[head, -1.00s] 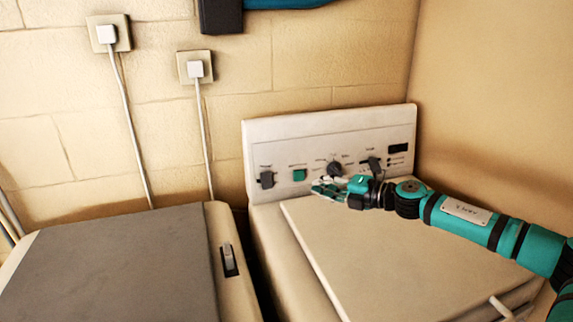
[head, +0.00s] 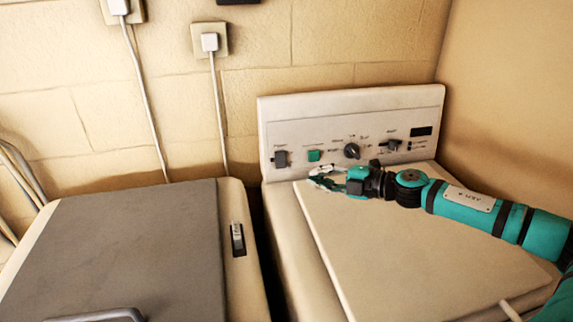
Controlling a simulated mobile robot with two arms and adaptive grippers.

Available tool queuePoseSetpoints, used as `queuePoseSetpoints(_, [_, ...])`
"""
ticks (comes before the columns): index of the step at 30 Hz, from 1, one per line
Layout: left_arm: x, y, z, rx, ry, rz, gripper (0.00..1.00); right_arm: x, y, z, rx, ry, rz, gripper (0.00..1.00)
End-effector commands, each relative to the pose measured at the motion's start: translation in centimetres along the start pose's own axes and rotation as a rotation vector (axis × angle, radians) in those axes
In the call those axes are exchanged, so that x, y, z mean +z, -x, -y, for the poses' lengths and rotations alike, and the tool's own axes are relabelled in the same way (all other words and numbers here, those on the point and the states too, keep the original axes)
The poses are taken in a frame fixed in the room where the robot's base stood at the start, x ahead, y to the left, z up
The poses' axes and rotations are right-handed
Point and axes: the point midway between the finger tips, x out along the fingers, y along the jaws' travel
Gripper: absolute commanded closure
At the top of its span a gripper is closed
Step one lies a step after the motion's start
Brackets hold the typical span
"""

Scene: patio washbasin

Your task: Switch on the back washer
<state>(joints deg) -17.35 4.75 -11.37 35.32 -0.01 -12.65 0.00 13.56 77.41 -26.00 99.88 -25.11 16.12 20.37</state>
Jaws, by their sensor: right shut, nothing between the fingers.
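The back washer (head: 420,240) is a cream machine in the corner with an upright control panel (head: 425,100) at its rear. The panel carries a grey switch (head: 281,159) at the left, a green button (head: 314,155), a round dark knob (head: 352,151), another dark control (head: 392,145) and a small black display (head: 421,131). My right gripper (head: 322,176) is shut and empty, just below and in front of the green button. Whether it touches the panel I cannot tell. My left gripper is not in view.
A second machine with a grey lid (head: 135,245) and a side switch (head: 238,239) stands at the left, a narrow gap between the two. Wall sockets with plugs (head: 210,42) and hanging cables are behind it. A plain wall closes the right side.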

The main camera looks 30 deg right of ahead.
Motion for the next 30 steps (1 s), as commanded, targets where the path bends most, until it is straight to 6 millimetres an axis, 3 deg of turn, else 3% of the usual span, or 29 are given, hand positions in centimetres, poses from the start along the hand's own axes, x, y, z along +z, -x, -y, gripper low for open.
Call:
queuePoseSetpoints(1, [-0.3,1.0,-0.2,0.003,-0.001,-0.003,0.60,-0.2,-0.6,-0.8,0.006,0.001,-0.003,1.00])
queuePoseSetpoints(9, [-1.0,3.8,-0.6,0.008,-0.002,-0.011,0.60,-0.4,-5.2,-0.9,0.005,0.001,-0.006,1.00])
queuePoseSetpoints(15, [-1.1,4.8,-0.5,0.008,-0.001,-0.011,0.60,0.2,-9.1,-0.3,0.001,0.001,-0.002,1.00])
queuePoseSetpoints(22, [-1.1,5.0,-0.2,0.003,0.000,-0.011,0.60,2.0,-10.8,-0.1,-0.001,0.004,-0.003,1.00])
queuePoseSetpoints(30, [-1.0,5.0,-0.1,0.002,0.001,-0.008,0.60,2.6,-11.3,-0.1,-0.002,0.004,-0.004,1.00])
